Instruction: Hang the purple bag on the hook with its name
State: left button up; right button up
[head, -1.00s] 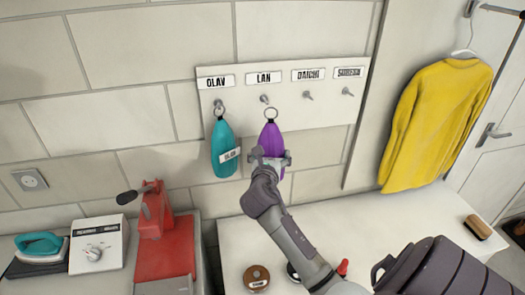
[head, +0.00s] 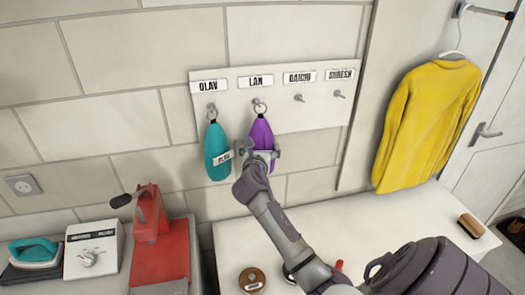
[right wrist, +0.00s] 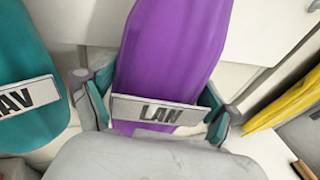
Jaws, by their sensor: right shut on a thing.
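The purple bag (head: 261,133) has a ring at its top and a name tag (right wrist: 160,113) reading LAN in the right wrist view. My right gripper (head: 264,154) is shut on its lower part, one finger on each side. The bag hangs upright in front of the white hook board (head: 325,118). Its ring (head: 260,107) overlaps the hook under the LAN label (head: 256,82); I cannot tell whether it is around the hook or in front of it. Hooks under DAICHI (head: 299,98) and SURESH (head: 339,94) are empty. My left gripper is not in view.
A teal bag (head: 217,143) hangs from the OLAV hook, close left of the purple bag. Below are a white counter (head: 370,222), a red device (head: 158,250), a white box with a dial (head: 93,250) and a teal iron (head: 36,250). A yellow sweater (head: 425,125) hangs right.

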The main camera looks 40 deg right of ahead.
jog(key=shift+w+d, duration=0.4)
jog(key=shift+w, duration=0.3)
jog(key=shift+w+d+f, duration=0.3)
jog(key=shift+w+f, duration=0.1)
jog(key=shift+w, duration=0.15)
jog(key=o, duration=1.3)
jog(key=shift+s, duration=0.1)
jog(key=shift+a+f, duration=0.1)
jog(key=v, duration=1.2)
